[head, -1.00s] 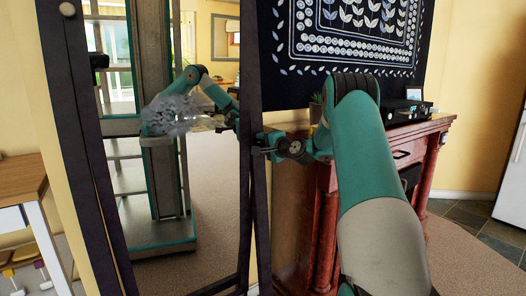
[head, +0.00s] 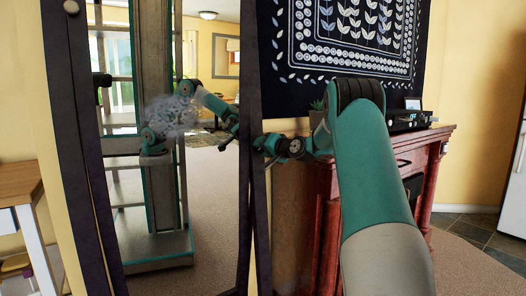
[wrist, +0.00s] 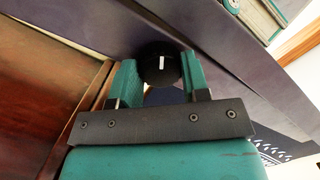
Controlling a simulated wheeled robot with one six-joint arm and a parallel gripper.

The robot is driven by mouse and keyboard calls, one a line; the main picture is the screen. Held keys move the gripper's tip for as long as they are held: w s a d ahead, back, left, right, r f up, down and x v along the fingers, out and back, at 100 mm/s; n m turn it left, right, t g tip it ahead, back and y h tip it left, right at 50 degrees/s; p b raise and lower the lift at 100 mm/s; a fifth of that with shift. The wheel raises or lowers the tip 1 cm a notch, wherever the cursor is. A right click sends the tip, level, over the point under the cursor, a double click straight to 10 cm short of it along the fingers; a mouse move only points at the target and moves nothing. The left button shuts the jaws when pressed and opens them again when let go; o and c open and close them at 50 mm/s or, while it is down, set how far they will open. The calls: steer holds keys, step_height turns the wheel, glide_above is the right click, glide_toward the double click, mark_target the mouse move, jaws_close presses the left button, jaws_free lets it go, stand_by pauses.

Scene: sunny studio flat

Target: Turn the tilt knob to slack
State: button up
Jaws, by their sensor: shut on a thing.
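The tilt knob (wrist: 159,65) is a round black knob with a white mark, on the dark side of the mirror frame. In the wrist view its mark points nearly straight up. My gripper (wrist: 158,79) has its two teal fingers on either side of the knob, shut on it. In the head view my gripper (head: 262,144) reaches the right upright of the standing mirror (head: 258,215); the knob itself cannot be made out there. No slack marking is readable.
A reddish wooden fireplace (head: 325,195) stands close behind my arm on the right. A dark patterned hanging (head: 340,65) covers the wall above it. A small wooden table (head: 18,185) is at the left edge. Carpet is open at the lower right.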

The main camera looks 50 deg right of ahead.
steer(key=shift+f, duration=0.1)
stand_by(0.3)
steer(key=o, duration=0.9)
steer(key=s, duration=0.5)
steer(key=s+a+r, duration=0.1)
steer(key=s, duration=0.5)
steer(key=s+a+r+b, duration=0.1)
steer(key=s, duration=0.5)
steer(key=shift+a+r, duration=0.1)
